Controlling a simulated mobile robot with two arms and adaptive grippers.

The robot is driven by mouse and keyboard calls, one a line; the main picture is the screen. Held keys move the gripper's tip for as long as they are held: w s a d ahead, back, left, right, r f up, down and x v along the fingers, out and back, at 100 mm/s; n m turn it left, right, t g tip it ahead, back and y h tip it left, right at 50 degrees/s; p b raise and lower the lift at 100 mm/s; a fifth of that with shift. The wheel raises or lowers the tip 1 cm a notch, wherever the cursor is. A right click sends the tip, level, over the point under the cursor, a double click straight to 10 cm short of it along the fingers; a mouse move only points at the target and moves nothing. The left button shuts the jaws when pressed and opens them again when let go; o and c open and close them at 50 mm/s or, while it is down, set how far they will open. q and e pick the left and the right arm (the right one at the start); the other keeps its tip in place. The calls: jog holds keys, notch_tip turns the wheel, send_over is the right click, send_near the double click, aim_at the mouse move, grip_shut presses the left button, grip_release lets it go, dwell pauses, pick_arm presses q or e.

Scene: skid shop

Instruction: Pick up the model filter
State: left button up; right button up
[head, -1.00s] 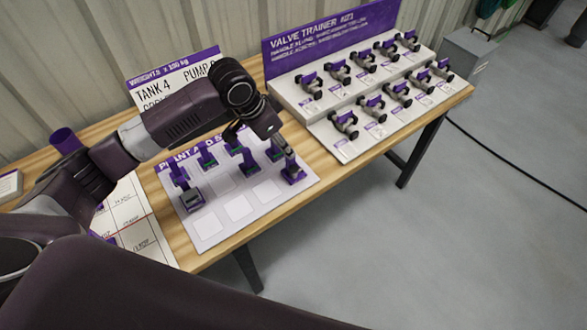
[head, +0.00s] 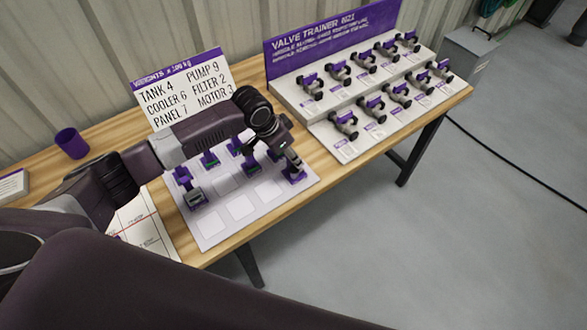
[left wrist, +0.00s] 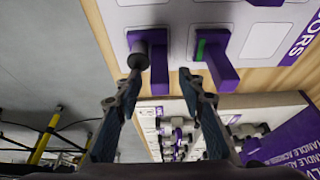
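Several small purple models stand on the white plant board (head: 205,225) on the table. One with a dark, rounded grey part stands at the board's right end (head: 294,172); I cannot read which one is the filter. My left gripper (head: 283,152) is over this end of the board in the head view. In the left wrist view the gripper (left wrist: 163,76) is open, its fingertips apart. A purple model (left wrist: 158,62) with a dark part shows between and beyond the fingertips. A green-marked purple model (left wrist: 217,62) is right of them. I cannot tell whether anything touches. My right gripper is out of view.
The valve trainer (head: 322,122) with several valves stands on the table to the right. A weights sign (head: 182,88) leans at the back, and a purple cup (head: 71,143) stands at the left. The board's front squares are empty.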

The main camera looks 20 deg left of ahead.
pick_arm(q)
grip_shut()
jog(key=shift+r, duration=0.1)
dwell(0.3)
